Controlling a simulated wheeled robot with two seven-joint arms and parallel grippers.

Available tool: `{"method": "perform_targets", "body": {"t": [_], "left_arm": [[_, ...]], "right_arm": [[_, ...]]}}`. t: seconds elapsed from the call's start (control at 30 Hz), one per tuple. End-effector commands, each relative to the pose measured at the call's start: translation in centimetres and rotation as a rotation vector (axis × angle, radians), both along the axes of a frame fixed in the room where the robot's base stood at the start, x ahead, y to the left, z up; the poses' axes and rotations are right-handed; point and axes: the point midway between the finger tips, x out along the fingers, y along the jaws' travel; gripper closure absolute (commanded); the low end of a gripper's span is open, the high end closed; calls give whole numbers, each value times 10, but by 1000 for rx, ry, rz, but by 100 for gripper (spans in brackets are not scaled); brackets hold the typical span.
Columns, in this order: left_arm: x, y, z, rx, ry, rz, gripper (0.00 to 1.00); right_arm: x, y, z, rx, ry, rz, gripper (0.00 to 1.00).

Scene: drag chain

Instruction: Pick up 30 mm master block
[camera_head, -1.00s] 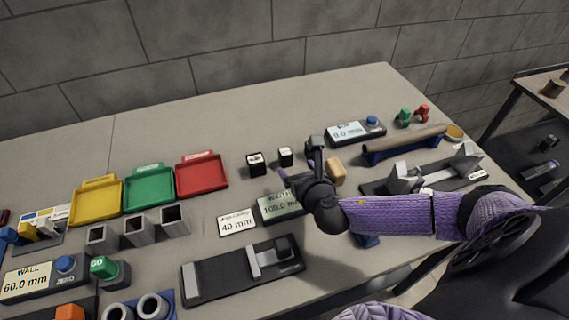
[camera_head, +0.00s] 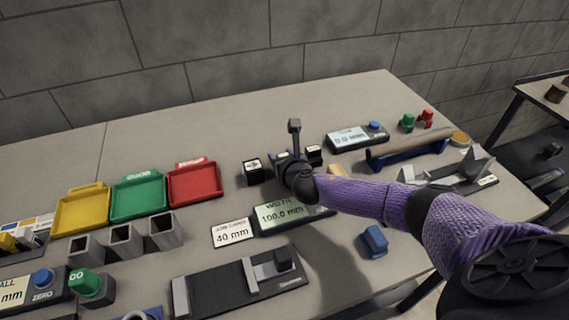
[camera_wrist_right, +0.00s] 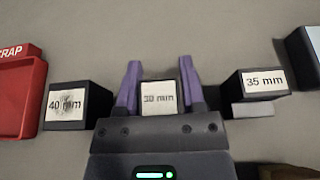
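The 30 mm master block (camera_wrist_right: 160,97) shows in the right wrist view as a small dark block with a white label. It sits on the table between the two purple fingers of my right gripper (camera_wrist_right: 160,80), which is open with slim gaps beside the block. In the head view my right gripper (camera_head: 284,158) is over the row of blocks and hides the 30 mm block. The 40 mm block (camera_wrist_right: 78,105) is left of the gripper and the 35 mm block (camera_wrist_right: 258,88) is right of it. My left gripper is not in view.
The red scrap tray (camera_head: 194,184) is left of the blocks. The width display (camera_head: 284,212) and the 40 mm card (camera_head: 232,233) lie in front. Another display (camera_head: 350,138) stands to the right. The table behind the blocks is clear.

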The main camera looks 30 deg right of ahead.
Motion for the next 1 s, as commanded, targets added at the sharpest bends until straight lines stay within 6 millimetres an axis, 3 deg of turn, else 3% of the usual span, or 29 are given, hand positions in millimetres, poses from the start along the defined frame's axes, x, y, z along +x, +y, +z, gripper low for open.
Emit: {"method": "perform_targets", "body": {"t": [0.03, 0.2, 0.23, 0.63, 0.9, 1.0], "left_arm": [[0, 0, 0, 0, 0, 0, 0], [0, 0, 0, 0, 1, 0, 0], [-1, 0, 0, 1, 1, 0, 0], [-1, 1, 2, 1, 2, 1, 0], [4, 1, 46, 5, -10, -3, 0], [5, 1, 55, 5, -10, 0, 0]], "right_arm": [[0, 0, 0, 0, 0, 0, 61], [0, 0, 0, 0, 0, 0, 97], [0, 0, 0, 0, 0, 0, 100], [0, 0, 4, 0, -2, 0, 100], [0, 0, 75, -2, -6, 1, 100], [0, 0, 93, -1, -5, 1, 100]]}}
